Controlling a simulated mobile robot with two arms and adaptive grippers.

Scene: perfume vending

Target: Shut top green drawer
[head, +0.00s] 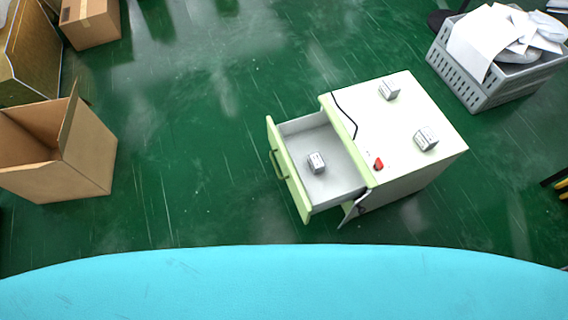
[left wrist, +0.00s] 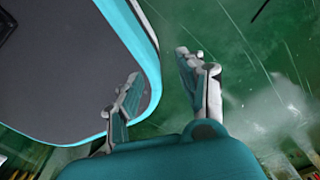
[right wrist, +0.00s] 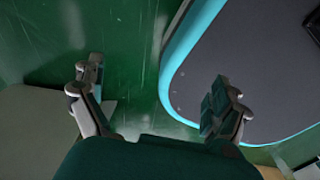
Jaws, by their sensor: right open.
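The top green drawer (head: 288,170) is pulled well out of the white cabinet (head: 400,125) in the head view. Its pale green front with a handle (head: 278,164) faces left. A small grey-white box (head: 316,162) lies inside the drawer. No gripper shows in the head view. In the left wrist view my left gripper (left wrist: 158,80) has its fingers apart with nothing between them. In the right wrist view my right gripper (right wrist: 155,95) is open and empty. Neither gripper touches the drawer in these views.
Two small boxes (head: 389,90) (head: 426,138) and a red item (head: 378,164) are on the cabinet top. An open cardboard box (head: 70,150) stands left. A grey crate (head: 490,85) with papers stands at upper right. Green floor (head: 200,150) left of the drawer is clear.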

